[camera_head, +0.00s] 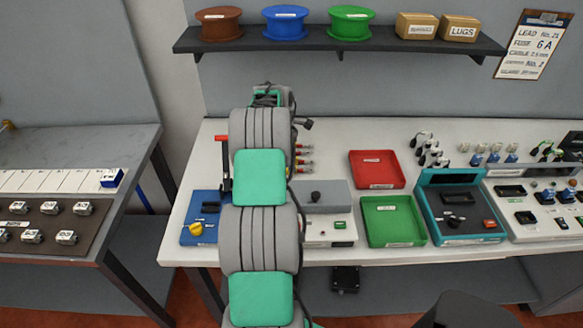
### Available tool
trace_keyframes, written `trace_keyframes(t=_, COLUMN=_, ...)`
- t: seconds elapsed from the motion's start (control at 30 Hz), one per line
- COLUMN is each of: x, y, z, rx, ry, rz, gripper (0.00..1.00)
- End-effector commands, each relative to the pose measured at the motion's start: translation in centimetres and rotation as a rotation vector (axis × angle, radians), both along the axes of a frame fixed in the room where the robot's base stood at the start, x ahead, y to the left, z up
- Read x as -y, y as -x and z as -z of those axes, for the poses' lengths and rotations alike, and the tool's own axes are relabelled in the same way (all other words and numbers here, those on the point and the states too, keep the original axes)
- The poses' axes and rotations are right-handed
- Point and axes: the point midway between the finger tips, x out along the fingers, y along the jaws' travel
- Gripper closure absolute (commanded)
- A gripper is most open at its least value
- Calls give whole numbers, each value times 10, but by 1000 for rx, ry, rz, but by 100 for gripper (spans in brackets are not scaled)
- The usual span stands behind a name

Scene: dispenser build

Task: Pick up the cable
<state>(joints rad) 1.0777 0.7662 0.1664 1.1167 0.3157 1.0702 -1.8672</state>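I cannot single out one cable for sure. Wire spools in brown (219,24), blue (285,23) and green (350,22) sit on the wall shelf. Several short black cable pieces (430,150) stand on the bench to the right of my arm. Several red-and-yellow ended leads (303,157) show just right of my arm, partly hidden by it. My arm rises through the middle of the view over the workbench. Its links cover my gripper, so I cannot see its fingers or whether they hold anything.
The white workbench (340,135) carries a red tray (377,170), a green tray (393,221), a teal-framed station (458,208) and a blue box (200,217). A dark shelf (385,38) juts from the wall behind. A side table (80,145) stands left, across a gap.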

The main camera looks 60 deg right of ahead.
Motion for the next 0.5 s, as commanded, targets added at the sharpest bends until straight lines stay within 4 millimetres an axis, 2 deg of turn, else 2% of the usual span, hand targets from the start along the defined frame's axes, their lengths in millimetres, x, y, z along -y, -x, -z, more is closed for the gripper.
trace_keyframes(t=0.13, x=1, y=3, z=18, rx=-1, ry=1, rz=1, gripper=58)
trace_keyframes(t=0.37, x=2, y=3, z=21, rx=1, ry=1, rz=2, gripper=59)
trace_keyframes(t=0.5, x=2, y=4, z=21, rx=1, ry=1, rz=4, gripper=70)
